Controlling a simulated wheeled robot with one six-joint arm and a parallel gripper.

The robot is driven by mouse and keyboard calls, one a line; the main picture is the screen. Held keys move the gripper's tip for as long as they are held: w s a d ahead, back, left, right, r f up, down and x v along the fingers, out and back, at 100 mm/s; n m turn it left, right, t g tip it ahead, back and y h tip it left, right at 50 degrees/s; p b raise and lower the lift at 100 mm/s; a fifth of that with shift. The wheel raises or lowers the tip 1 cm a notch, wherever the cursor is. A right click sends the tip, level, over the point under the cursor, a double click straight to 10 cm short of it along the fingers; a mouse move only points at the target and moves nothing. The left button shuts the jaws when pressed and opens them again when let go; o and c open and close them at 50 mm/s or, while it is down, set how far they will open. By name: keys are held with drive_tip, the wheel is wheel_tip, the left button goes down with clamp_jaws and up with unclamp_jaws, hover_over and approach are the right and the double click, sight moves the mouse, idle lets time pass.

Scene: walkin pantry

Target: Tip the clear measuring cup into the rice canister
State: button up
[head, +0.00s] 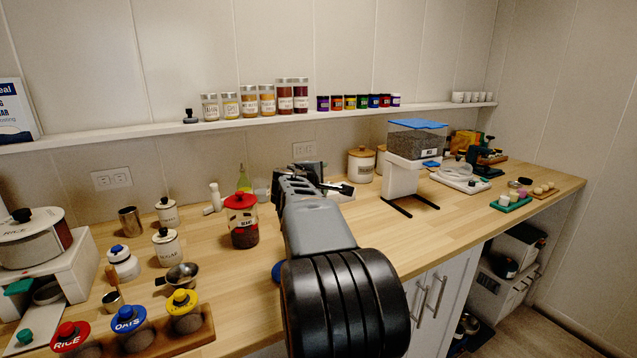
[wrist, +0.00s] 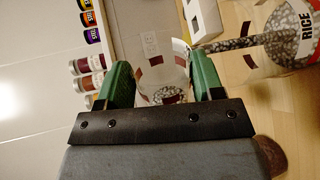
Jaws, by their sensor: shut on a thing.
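My gripper (wrist: 162,78) has green fingers on both sides of the clear measuring cup (wrist: 160,96) in the wrist view and is shut on it. The cup is see-through with dark red marks; its tilt is hard to tell. The rice canister (wrist: 305,24), clear with a RICE label, shows at the upper right of the wrist view, beyond the right finger. Pale speckled grains show there and in a band toward the finger; I cannot tell whether they are falling. In the head view my gripper (head: 318,188) reaches toward the back wall, and my arm hides the cup and canister.
A red-lidded jar (head: 242,222) stands left of my arm. A white dispenser with a blue lid (head: 413,150) stands to the right. Lidded jars in a wooden rack (head: 150,345) are at the front left. A wall shelf (head: 150,130) with spice jars runs above. Bare counter lies at right centre.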

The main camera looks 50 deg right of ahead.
drive_tip(key=shift+s+d+f+m+t+b, duration=0.15)
drive_tip(key=shift+f+m+b, duration=0.35)
drive_tip(key=shift+b, duration=0.5)
drive_tip(key=shift+s+f+m+t+b, duration=0.25)
drive_tip(key=shift+f+m+b, duration=0.2)
drive_tip(key=shift+b, duration=0.55)
drive_tip(key=shift+s+d+m+t+y+b, duration=0.15)
drive_tip(key=shift+m+t+y+b, duration=0.1)
drive_tip(key=shift+m+b, duration=0.45)
drive_tip(key=shift+s+m+t+y+b, duration=0.15)
drive_tip(key=shift+m+t+b, duration=0.1)
drive_tip(key=shift+m+b, duration=0.35)
drive_tip(key=shift+r, duration=0.1)
drive_tip(key=shift+r, duration=0.1)
wheel_tip(320, 180, up, 4)
drive_tip(key=p, duration=0.2)
drive_tip(key=shift+p, duration=0.4)
